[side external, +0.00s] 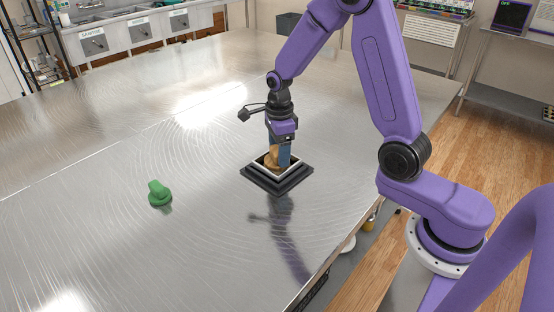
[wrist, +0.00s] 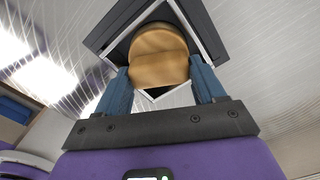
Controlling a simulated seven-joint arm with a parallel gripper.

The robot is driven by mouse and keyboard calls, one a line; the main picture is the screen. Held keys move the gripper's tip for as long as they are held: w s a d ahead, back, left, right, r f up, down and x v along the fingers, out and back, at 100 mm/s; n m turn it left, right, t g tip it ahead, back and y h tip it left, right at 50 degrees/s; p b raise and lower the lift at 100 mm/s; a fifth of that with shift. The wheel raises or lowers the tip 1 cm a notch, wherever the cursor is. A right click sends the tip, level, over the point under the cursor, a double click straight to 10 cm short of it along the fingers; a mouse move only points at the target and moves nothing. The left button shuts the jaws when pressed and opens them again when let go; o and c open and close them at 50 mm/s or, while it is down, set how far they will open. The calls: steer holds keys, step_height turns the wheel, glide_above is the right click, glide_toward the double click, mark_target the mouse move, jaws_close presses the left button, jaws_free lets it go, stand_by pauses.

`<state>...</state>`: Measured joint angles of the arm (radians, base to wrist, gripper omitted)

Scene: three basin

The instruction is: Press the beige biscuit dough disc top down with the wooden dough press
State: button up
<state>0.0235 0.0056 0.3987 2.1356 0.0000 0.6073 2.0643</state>
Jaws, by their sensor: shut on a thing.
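The wooden dough press (side external: 271,161) is a tan, rounded wooden piece, and it stands within the square opening of a black stepped base. My gripper (side external: 279,158) points down over this base, with its blue fingers on the press. In the wrist view the press (wrist: 158,55) lies between the two fingers of my gripper (wrist: 162,84), which is shut on it. I cannot make out the beige dough disc in either view. The press and my fingers cover the middle of the base. I cannot tell whether the press touches anything beneath it.
The black stepped base (side external: 262,179) has a pale inner rim and sits on the shiny metal table (side external: 110,240). A green knobbed object (side external: 158,194) stands well to the left. The table between them is clear. The table's edge lies to the right of the base.

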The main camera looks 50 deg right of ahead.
steer(key=shift+r, duration=1.55)
steer(key=shift+r, duration=3)
